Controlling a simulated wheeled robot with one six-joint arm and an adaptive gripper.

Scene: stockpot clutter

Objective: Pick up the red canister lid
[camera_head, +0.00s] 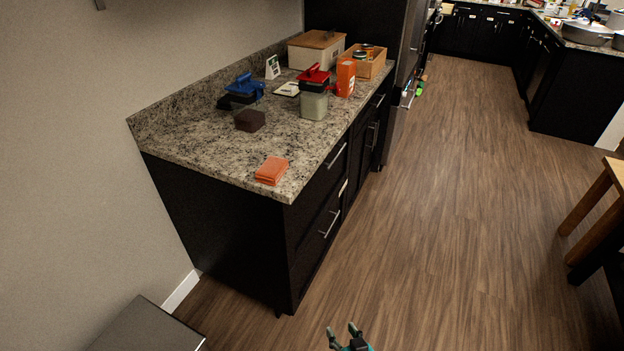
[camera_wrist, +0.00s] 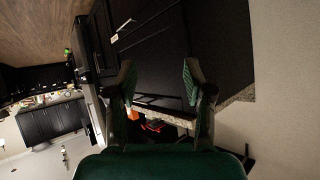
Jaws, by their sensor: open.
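The red canister lid (camera_head: 314,76) sits on a squat canister (camera_head: 313,105) with a pale green body, on the granite counter (camera_head: 190,150). Its raised handle faces up. A small red patch (camera_wrist: 152,126) in the wrist view, low between my fingers, may be this lid; it is partly hidden. My gripper (camera_head: 343,329) shows at the bottom edge of the head view, over the floor and well apart from the counter. Its two green fingers (camera_wrist: 158,75) are spread and empty in the wrist view.
Close around the lid stand an orange box (camera_head: 346,78), a wooden crate (camera_head: 366,66), a blue-lidded container (camera_head: 242,91) and a dark brown block (camera_head: 250,120). A wood-lidded bin (camera_head: 316,48) stands behind. An orange block (camera_head: 271,170) lies near the front edge. The floor (camera_head: 440,220) beside the counter is clear.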

